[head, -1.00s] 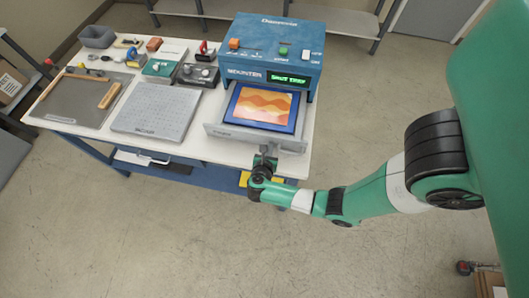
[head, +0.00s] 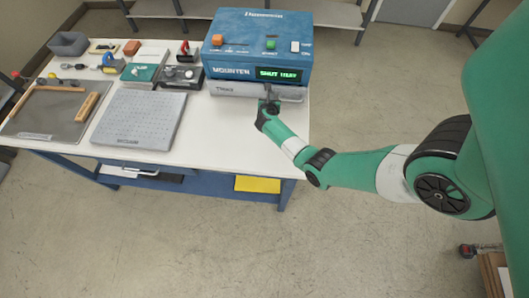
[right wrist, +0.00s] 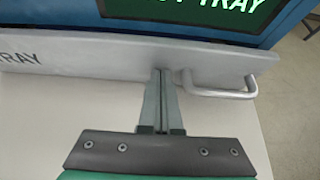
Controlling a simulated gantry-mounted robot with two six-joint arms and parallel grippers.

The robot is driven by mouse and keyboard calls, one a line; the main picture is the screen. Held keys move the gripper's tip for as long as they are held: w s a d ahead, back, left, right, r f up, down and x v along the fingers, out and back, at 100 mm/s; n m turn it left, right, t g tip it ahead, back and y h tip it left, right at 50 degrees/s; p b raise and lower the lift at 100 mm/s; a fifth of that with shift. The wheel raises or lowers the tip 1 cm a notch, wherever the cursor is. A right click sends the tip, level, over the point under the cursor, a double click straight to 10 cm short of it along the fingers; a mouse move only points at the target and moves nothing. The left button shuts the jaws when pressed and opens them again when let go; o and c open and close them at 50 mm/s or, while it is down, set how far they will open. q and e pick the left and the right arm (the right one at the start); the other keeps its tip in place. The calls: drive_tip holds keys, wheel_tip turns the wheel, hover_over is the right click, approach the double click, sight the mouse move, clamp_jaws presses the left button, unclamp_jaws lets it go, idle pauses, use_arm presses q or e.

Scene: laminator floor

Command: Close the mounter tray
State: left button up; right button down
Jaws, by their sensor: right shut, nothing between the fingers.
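The blue mounter (head: 262,45) stands at the right end of the white table. Its grey tray (head: 236,90) is pushed in, with its front panel close under the mounter's face; I cannot tell whether a small gap is left. The tray front also shows in the right wrist view (right wrist: 100,62), with a metal handle (right wrist: 222,92) at its right. My right gripper (head: 268,95) is shut and empty. In the right wrist view its fingertips (right wrist: 162,72) are at the tray front, just left of the handle, apparently touching it. My left gripper is out of view.
The mounter's green display (head: 277,74) reads "SHUT TRAY". A grey perforated plate (head: 140,118) lies left of the mounter, with a dark board (head: 45,118) and small tools beyond. The table in front of the tray is clear.

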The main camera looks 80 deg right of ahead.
drive_tip(key=shift+d, duration=0.5)
drive_tip(key=shift+d+f, duration=0.1)
drive_tip(key=shift+a+r+p, duration=0.25)
drive_tip(key=shift+a+p, duration=0.15)
drive_tip(key=a+p, duration=0.1)
drive_tip(key=a, duration=0.1)
drive_tip(key=a+p, duration=0.1)
drive_tip(key=a, duration=0.1)
drive_tip(key=shift+s+r, duration=0.15)
drive_tip(key=p+v, duration=0.2)
drive_tip(key=v, duration=0.6)
drive_tip(key=shift+a+p, duration=0.35)
drive_tip(key=shift+p, duration=0.05)
drive_tip(key=shift+s+a+r, duration=0.1)
drive_tip(key=shift+a, duration=0.1)
